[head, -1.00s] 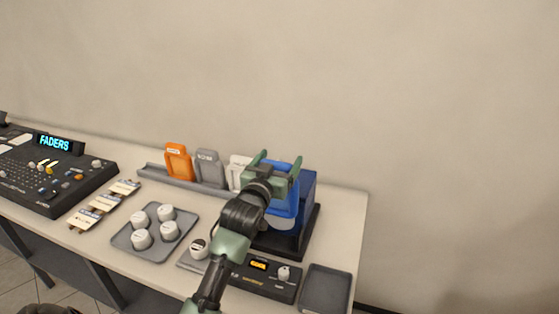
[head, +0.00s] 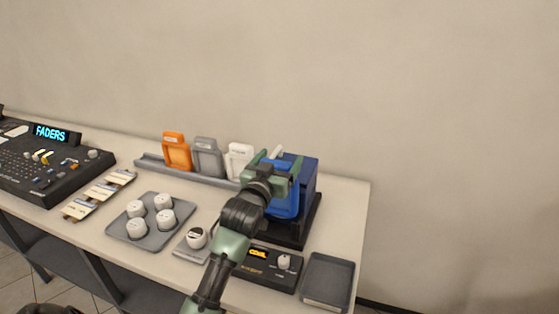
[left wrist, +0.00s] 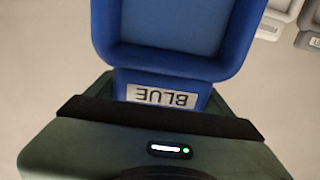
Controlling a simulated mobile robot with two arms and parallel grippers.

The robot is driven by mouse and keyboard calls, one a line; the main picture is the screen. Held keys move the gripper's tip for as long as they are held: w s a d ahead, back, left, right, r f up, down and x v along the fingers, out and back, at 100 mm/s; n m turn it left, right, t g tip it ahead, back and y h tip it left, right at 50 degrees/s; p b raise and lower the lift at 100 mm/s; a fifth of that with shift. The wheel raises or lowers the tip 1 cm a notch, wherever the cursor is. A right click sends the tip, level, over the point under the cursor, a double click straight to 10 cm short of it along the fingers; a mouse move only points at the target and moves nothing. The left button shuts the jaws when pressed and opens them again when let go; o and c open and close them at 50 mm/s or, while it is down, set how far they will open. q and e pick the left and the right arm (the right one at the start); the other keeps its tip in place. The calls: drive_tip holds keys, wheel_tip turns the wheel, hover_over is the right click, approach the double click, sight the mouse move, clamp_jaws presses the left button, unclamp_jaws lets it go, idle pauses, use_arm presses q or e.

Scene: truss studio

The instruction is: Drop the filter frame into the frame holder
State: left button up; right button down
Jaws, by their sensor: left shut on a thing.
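The blue filter frame (head: 287,206) has a tab marked BLUE, upside down in the left wrist view (left wrist: 161,96). My left gripper (head: 278,163) is shut on this tab, and the frame hangs below the fingers. Right behind it is a dark blue box-like unit (head: 308,178) on a black base (head: 312,222), at the table's back right. The frame is in front of this unit, which seems to be the frame holder. My gripper and the frame hide its slot, so I cannot tell whether the frame is inside it. My right gripper is not in view.
Orange (head: 176,152), grey (head: 208,158) and white (head: 238,160) frames stand in a grey rack (head: 152,162) to the left. A knob tray (head: 150,236), a control box (head: 262,279) and an empty grey tray (head: 328,278) lie in front. The wall behind is bare.

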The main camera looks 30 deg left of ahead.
use_arm(q)
drive_tip(key=shift+f+b, duration=1.45)
drive_tip(key=shift+f, duration=0.05)
drive_tip(key=shift+f+b, duration=0.6)
drive_tip(key=shift+f, duration=1)
drive_tip(key=o, duration=1.8)
drive_tip(key=shift+o, duration=1)
drive_tip(key=b+v, duration=0.1)
drive_tip(key=v, duration=0.7)
